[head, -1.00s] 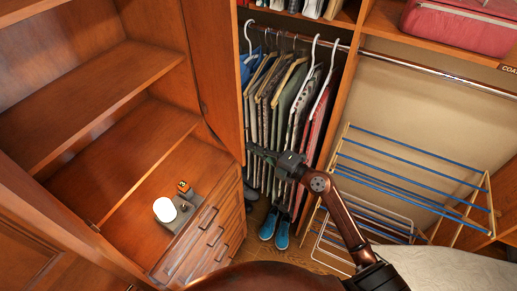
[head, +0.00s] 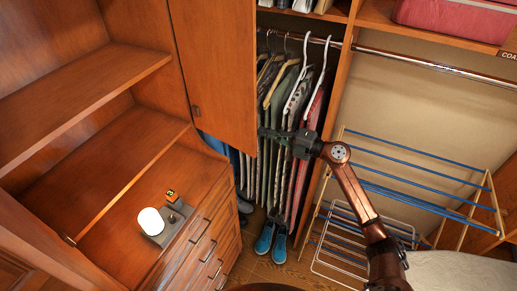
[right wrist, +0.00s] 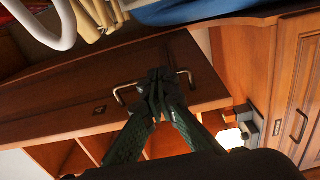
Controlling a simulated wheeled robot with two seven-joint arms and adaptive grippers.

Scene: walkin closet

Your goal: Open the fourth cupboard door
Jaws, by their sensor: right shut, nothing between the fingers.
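A wooden cupboard door (head: 217,75) stands swung open at the right side of an open cupboard with shelves (head: 85,85). Its number cannot be read. My right gripper (head: 264,133) is at the door's free lower right edge, in front of the hanging clothes. In the right wrist view the door's face (right wrist: 75,118) bears a metal bar handle (right wrist: 121,92). The shut, empty fingertips (right wrist: 158,80) overlap the handle's middle; whether they touch it cannot be told. My left gripper is not in view.
Clothes on hangers (head: 290,105) hang close behind my right gripper. Blue shoes (head: 270,240) lie on the floor below. A drying rack (head: 420,185) stands to the right. A drawer unit (head: 205,240) and a white rounded object (head: 150,221) are at the lower left.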

